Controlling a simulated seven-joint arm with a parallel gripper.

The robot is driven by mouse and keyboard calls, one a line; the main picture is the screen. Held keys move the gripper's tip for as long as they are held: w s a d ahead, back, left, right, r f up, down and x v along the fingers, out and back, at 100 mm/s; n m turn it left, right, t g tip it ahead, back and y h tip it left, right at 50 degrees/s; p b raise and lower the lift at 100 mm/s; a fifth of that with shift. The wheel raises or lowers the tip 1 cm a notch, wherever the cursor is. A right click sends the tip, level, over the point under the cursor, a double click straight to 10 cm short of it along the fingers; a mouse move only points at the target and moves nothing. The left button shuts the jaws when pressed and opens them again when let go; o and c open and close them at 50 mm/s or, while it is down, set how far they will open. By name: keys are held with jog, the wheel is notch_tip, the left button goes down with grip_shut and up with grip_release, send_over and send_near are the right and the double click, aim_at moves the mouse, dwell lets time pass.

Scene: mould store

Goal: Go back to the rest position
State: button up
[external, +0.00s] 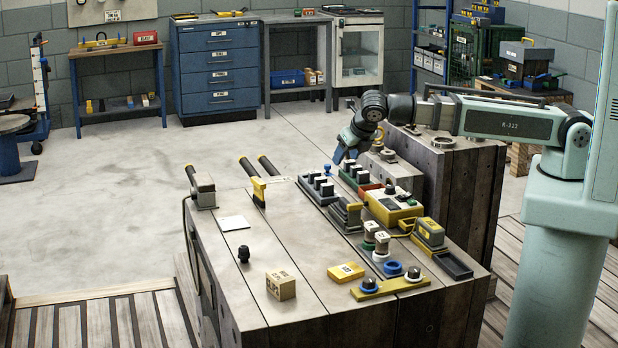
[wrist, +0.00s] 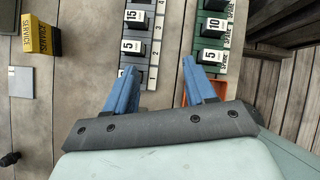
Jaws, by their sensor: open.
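My gripper (external: 341,156) is in the air above the back of the workbench (external: 225,260), at the end of my bent arm. Its two blue fingers also show in the wrist view (wrist: 159,72), spread apart with nothing between them. Below them in the wrist view lie a grey rack (wrist: 153,80) with dark numbered blocks and, to its right, a green rack (wrist: 222,66) with similar blocks. Both racks also show in the external view. The gripper body hides the near part of the bench in the wrist view.
A yellow charger-like box (external: 393,207) stands right of the racks. A wooden cube (external: 281,286), a yellow block (external: 346,272) and a black knob (external: 244,254) stand nearer the front. Several levers rise at the back left. The bench's left middle is mostly clear.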

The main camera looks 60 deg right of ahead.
jog(key=d+m, duration=0.1)
jog(key=d, duration=0.3)
jog(key=s+d+f+m+h, duration=0.1)
jog(key=d, duration=0.3)
jog(key=d+f+h, duration=0.1)
jog(key=d, duration=0.4)
jog(key=shift+s+m, duration=0.25)
jog(key=shift+m, duration=0.15)
jog(key=s+d+f+m+g, duration=0.3)
jog(key=s+d+f+g, duration=0.15)
jog(key=s+f, duration=0.4)
jog(key=s+d+f+m+g, duration=0.25)
jog(key=s+d+f, duration=0.25)
jog(key=f, duration=0.6)
jog(key=s+a+f+m+g+y, duration=0.2)
jog(key=s+f+m+y, duration=0.1)
jog(key=s+f+m, duration=0.8)
jog(key=s+a+f+m+g+y, duration=0.2)
jog(key=s+a+f+m+g, duration=0.1)
jog(key=s+f+m, duration=0.8)
jog(key=s+f, duration=0.1)
jog(key=s, duration=0.2)
jog(key=shift+s+a+f+g+y, duration=0.2)
jog(key=shift+s+g+y, duration=0.1)
jog(key=shift+s+y, duration=0.1)
jog(key=shift+c, duration=0.4)
